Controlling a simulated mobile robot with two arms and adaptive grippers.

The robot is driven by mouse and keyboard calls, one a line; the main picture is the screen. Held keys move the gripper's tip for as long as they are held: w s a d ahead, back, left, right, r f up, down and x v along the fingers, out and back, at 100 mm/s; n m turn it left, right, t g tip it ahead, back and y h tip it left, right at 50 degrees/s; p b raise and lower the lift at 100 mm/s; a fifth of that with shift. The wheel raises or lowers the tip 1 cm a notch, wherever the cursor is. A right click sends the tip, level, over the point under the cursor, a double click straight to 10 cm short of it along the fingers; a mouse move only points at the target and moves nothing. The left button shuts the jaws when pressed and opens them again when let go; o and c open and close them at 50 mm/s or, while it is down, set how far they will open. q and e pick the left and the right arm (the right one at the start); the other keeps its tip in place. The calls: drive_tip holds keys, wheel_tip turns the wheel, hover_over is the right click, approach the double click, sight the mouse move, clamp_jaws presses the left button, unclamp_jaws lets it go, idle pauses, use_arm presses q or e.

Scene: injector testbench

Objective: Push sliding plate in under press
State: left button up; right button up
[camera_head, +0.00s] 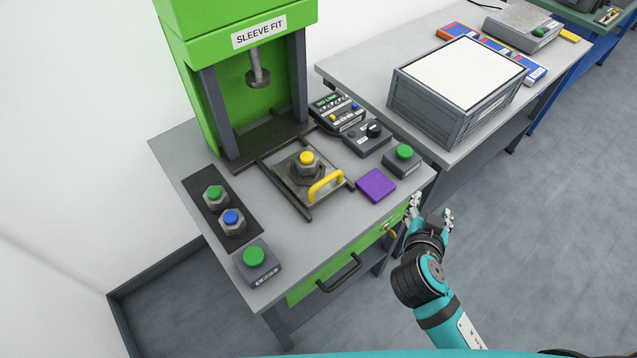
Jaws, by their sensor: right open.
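My left gripper is not in view.
Green-button boxes stand at the front left (257,262) and right (402,160). A purple pad (376,185) lies right of the plate. A dark mat (226,240) holds two hex parts. Control boxes (367,137) stand behind. A grey crate (402,105) is on the neighbouring table.

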sight(290, 157)
drive_tip(key=a+f+y+b, duration=0.1)
drive_tip(key=a+f+y, duration=0.1)
drive_tip(key=f, duration=0.1)
drive_tip(key=a+f+y+b, duration=0.2)
drive_tip(key=f, duration=0.1)
drive_tip(key=a+f+y+b, duration=0.1)
drive_tip(key=a+f+y, duration=0.1)
drive_tip(key=f+y, duration=0.1)
drive_tip(key=shift+s+g+b, duration=0.15)
drive_tip(key=shift+g+b, duration=0.15)
drive_tip(key=shift+b, duration=0.1)
drive_tip(key=c, duration=0.7)
drive_tip(key=a+y+b, duration=0.1)
drive_tip(key=a+m+y, duration=0.1)
drive_tip(key=a+y+b, duration=0.1)
drive_tip(key=y, duration=0.1)
drive_tip(key=shift+s+f+m+b, duration=0.3)
drive_tip(key=shift+s+m+b, duration=0.05)
drive_tip(key=shift+s+m, duration=0.05)
clamp_jaws()
drive_tip(key=w+a+m+y, duration=0.1)
drive_tip(key=w+a, duration=0.2)
drive_tip(key=w+a+m+y, duration=0.1)
drive_tip(key=w+a, duration=0.2)
drive_tip(key=w, duration=0.1)
drive_tip(key=w+a+m+t+y, duration=0.1)
drive_tip(key=w+a, duration=0.2)
drive_tip(key=shift+w+a+b, duration=0.2)
drive_tip(key=shift+w+b, duration=0.15)
drive_tip(key=shift+b, duration=0.05)
